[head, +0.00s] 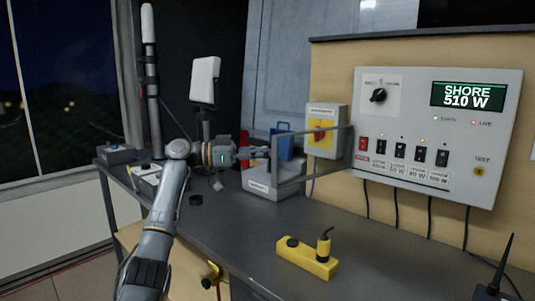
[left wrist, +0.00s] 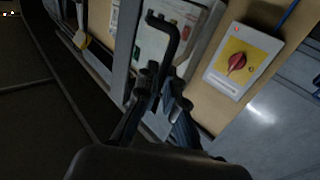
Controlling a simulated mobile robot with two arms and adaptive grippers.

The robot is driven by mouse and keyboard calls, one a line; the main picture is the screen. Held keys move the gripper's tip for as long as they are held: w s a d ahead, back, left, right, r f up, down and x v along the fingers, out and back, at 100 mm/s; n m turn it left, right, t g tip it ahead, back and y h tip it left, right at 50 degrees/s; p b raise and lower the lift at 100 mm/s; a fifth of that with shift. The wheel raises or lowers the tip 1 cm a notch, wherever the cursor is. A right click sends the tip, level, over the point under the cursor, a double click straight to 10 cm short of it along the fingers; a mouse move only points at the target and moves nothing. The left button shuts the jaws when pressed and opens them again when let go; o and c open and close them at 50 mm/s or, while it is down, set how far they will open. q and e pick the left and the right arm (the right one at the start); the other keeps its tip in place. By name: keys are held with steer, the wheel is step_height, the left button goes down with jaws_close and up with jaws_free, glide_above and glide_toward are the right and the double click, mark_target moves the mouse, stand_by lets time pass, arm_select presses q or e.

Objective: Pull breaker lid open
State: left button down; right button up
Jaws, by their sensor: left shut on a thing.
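The breaker lid (head: 318,157) is a clear, grey-framed flap. It stands out from the left side of the breaker row on the white panel (head: 440,100), swung away from the switches. My left gripper (head: 262,153) is at the lid's outer edge, far from the panel. In the left wrist view its fingers (left wrist: 166,88) are shut on the lid's black bent handle (left wrist: 172,38). The red and black breaker switches (head: 400,150) show uncovered. My right gripper is not in view.
A yellow isolator box (head: 322,132) with a red knob hangs behind the lid. A grey box (head: 268,182) sits on the dark counter (head: 225,240) below it. A yellow block (head: 307,262) stands nearer, and an antenna device (head: 497,285) is at front right.

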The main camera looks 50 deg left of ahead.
arm_select(q)
steer(key=shift+d+f, duration=0.1)
steer(key=c, duration=1.8)
jaws_free()
steer(key=o, duration=0.4)
steer(key=shift+w, duration=0.3)
steer(key=shift+c, duration=0.2)
steer(key=shift+s, duration=0.1)
steer(key=v, duration=1.2)
